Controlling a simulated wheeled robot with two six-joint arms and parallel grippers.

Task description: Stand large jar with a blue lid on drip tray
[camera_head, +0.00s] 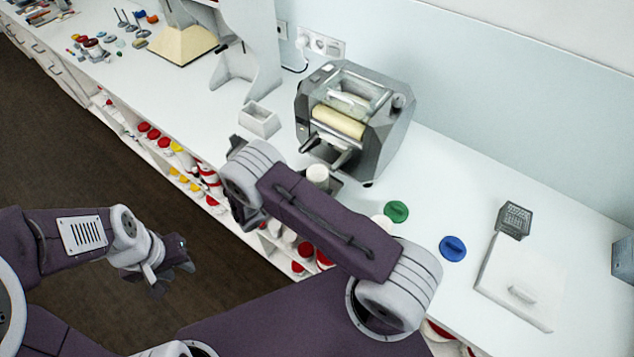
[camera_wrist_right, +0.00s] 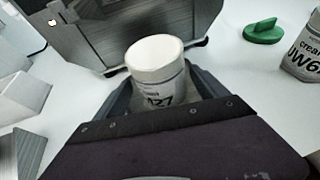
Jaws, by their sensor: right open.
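A white jar (camera_head: 318,175) with a pale top stands in front of the mill; the right wrist view shows it with a dark-printed label (camera_wrist_right: 160,88). No blue lid is on it. My right gripper (camera_wrist_right: 165,95) is open, its fingers on either side of this jar; contact cannot be told. A loose blue lid (camera_head: 453,248) lies on the counter. A second labelled jar (camera_wrist_right: 304,48) stands at the right, mostly hidden behind my arm in the head view.
The grey mill (camera_head: 365,115) with rollers stands at the wall, close behind the gripped area. A green lid (camera_head: 396,211) lies near the second jar. A white box (camera_head: 260,120) is left of the mill. A white flat slab (camera_head: 521,281) lies at the right.

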